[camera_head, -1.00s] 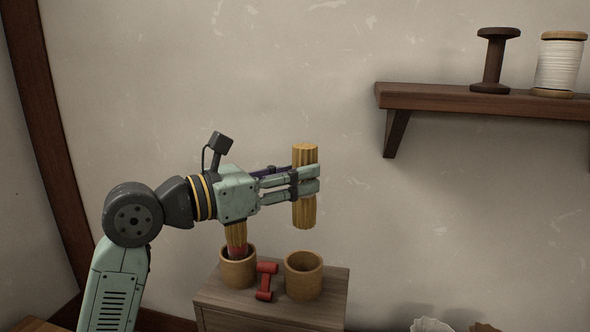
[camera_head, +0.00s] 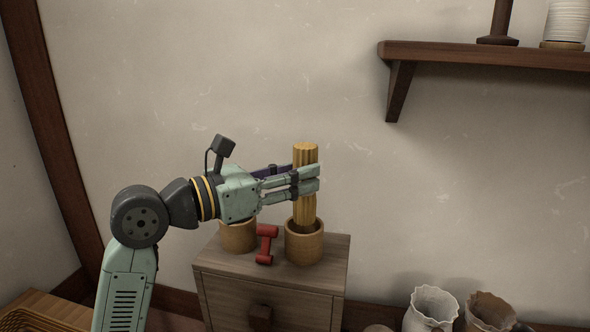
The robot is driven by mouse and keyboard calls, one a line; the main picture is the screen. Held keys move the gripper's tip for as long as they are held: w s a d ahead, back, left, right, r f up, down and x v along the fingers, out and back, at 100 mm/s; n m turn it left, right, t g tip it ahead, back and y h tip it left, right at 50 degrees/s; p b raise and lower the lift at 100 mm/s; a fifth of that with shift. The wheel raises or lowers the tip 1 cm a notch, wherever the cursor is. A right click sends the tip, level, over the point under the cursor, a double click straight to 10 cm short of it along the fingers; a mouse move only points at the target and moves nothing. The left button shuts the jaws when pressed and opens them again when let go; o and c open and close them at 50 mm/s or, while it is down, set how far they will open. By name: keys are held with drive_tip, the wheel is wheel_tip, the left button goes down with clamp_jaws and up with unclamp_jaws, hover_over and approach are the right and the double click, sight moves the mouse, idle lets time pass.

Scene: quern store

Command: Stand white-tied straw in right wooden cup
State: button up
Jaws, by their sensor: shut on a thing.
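My gripper (camera_head: 306,184) is shut around an upright straw bundle (camera_head: 305,157). Its fingers hide the middle of the bundle, and no white tie shows. The bundle's lower end is inside the mouth of the right wooden cup (camera_head: 304,246). How deep it reaches, and whether it touches the bottom, is hidden by the cup wall. The left wooden cup (camera_head: 238,238) stands beside it, partly covered by my gripper. The straw that stood in the left cup is now hidden behind my gripper.
A wall shelf (camera_head: 480,53) with spools is at upper right. Ruffled pale (camera_head: 432,308) and brown (camera_head: 490,309) vessels stand at lower right. A basket (camera_head: 45,318) is at lower left.

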drive_tip(key=shift+f+b, duration=2)
drive_tip(key=shift+f, duration=0.3)
drive_tip(key=o, duration=1.2)
approach(295, 200)
drive_tip(key=shift+x, duration=1.25)
